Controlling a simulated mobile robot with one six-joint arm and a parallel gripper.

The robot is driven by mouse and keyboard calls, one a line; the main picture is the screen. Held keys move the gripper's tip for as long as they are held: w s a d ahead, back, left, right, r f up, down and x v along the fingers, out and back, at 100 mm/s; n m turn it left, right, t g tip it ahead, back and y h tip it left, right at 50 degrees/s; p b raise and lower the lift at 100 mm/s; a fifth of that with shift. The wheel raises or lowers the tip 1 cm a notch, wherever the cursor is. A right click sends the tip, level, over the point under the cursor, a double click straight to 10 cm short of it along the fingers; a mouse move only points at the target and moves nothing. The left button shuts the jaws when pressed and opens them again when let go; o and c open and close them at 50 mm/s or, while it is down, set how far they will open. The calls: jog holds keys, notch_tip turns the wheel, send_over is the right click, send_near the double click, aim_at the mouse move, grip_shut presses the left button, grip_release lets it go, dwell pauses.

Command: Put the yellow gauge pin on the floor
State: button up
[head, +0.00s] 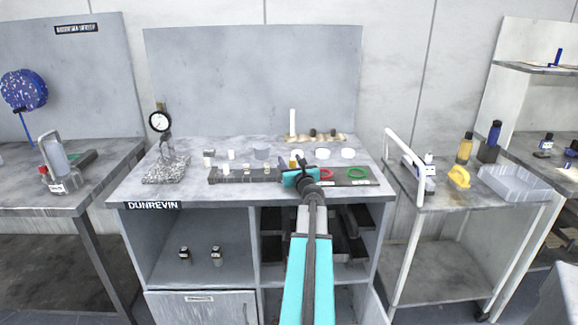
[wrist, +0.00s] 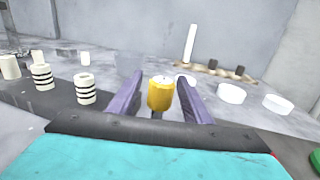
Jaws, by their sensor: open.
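The yellow gauge pin (wrist: 160,95) stands upright in the wrist view, between the two purple fingers of my gripper (wrist: 160,82). The fingers are open, with a gap showing on each side of the pin. In the head view my gripper (head: 301,168) is over the middle of the workbench (head: 130,190), and a small bit of the yellow pin (head: 293,163) shows just behind it. The pin's foot is partly hidden by my gripper. The floor (head: 100,318) shows only in small parts at the bottom of the head view.
White pins with black bands (wrist: 85,88) stand left of the gripper. White discs (wrist: 231,94) lie to the right, with a green ring (head: 357,172) and a red ring. A tall white rod (head: 292,122) stands behind. A dial gauge (head: 160,122) stands left; a cart (head: 440,195) is right.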

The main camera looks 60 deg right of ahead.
jog(key=shift+w+d, duration=0.15)
jog(key=shift+w, duration=0.05)
dwell(0.3)
grip_shut()
jog(key=shift+r, duration=0.15)
notch_tip(320, 180, up, 10)
jog(key=p, duration=0.2)
jog(key=shift+p, duration=0.35)
dwell(0.7)
